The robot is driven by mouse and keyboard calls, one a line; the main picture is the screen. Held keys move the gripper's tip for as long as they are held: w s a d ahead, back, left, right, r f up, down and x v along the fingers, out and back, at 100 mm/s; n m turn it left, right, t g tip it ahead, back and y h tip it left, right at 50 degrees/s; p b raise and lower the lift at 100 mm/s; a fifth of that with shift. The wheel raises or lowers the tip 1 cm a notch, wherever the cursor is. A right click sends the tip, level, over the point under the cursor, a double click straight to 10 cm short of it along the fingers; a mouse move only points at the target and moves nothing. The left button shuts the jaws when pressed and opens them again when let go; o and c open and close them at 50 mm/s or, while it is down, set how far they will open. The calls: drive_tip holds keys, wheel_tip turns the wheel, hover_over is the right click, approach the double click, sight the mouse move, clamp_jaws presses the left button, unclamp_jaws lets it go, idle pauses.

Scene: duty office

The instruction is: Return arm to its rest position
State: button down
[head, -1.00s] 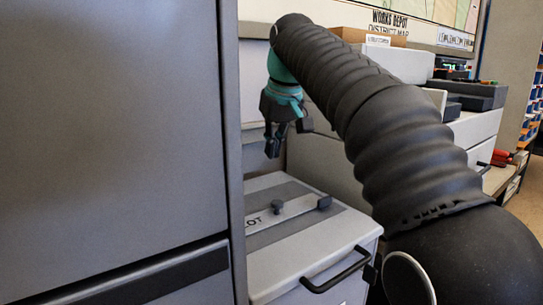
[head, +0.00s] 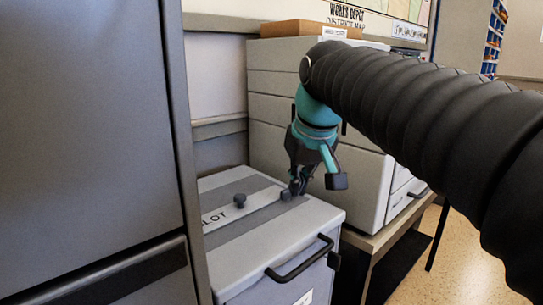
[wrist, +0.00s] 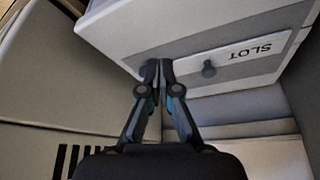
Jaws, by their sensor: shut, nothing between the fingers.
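My gripper (head: 297,188) points down over the lid of a pale grey box (head: 270,250). Its fingers are shut, with nothing between them. In the head view the tips appear beside the right end of the slot plate (head: 262,199), which carries a dark knob (head: 240,201). In the wrist view the closed tips (wrist: 158,68) show against the box lid, beside the plate marked SLOT (wrist: 235,58). I cannot tell whether the tips touch the lid. The teal wrist and black sleeved arm are mine, reaching in from the right.
A grey cabinet (head: 85,130) stands close on the left. A drawer unit (head: 275,85) stands behind the box, with a brown carton (head: 300,28) on top. The box has a black front handle (head: 300,262). Open speckled floor (head: 455,255) lies at the right.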

drive_tip(key=s+d+f+m, duration=0.2)
drive_tip(key=s+d+f, duration=0.3)
drive_tip(key=s+f, duration=0.4)
drive_tip(key=s+d+f+m+t+h, duration=0.1)
drive_tip(key=s+d+f, duration=0.5)
drive_tip(key=s+f, duration=0.3)
wheel_tip(320, 180, down, 2)
drive_tip(key=shift+m, duration=0.4)
drive_tip(key=c, duration=1.9)
unclamp_jaws()
